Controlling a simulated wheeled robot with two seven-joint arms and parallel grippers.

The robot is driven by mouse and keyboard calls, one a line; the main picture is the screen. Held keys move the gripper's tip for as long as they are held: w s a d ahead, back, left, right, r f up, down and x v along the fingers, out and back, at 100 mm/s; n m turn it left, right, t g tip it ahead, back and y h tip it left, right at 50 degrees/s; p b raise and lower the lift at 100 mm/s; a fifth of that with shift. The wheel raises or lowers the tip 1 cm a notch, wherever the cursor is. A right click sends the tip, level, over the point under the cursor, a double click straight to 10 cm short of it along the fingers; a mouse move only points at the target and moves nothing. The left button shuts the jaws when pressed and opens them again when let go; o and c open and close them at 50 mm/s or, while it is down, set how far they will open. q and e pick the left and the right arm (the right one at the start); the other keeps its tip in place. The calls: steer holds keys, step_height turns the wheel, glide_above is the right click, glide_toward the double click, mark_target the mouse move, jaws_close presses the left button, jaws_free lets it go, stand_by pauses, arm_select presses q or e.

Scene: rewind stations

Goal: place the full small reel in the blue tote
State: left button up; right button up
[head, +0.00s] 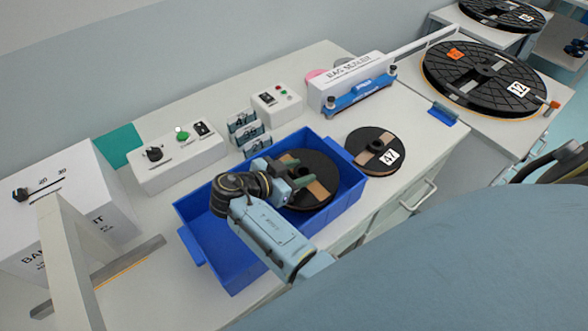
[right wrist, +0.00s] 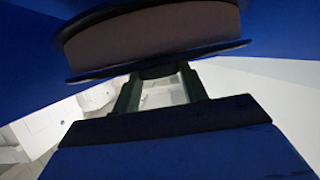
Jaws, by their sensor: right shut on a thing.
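A small black reel (head: 327,172) with tan label patches is in the right half of the blue tote (head: 207,241), within its walls as seen from above. I cannot tell whether it touches the tote floor. My right gripper (head: 297,174) is shut on this reel near its hub. In the right wrist view, the gripper (right wrist: 160,84) has both fingers at the hub, and the reel (right wrist: 150,42) shows a thick brown winding between dark flanges. Blue tote walls show around it. Another small reel, marked 47 (head: 366,140), lies on the table right of the tote. My left gripper is not in view.
Behind the tote stand a control box (head: 178,158), small number tags (head: 243,134) and a bag sealer (head: 350,86). A white box with a dial (head: 75,215) is at the left. Large reels (head: 470,90) lie at the far right. The tote's left half looks empty.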

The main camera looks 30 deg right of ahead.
steer(key=shift+w+f, duration=0.1)
steer(key=shift+f, duration=2.15)
steer(key=shift+b, duration=0.35)
steer(key=o, duration=1.4)
steer(key=shift+f, duration=0.1)
steer(key=shift+a, duration=0.25)
steer(key=b+v, duration=0.1)
steer(key=v, duration=0.5)
steer(key=shift+a, duration=0.2)
steer(key=shift+a+r, duration=0.3)
steer(key=shift+r, duration=0.1)
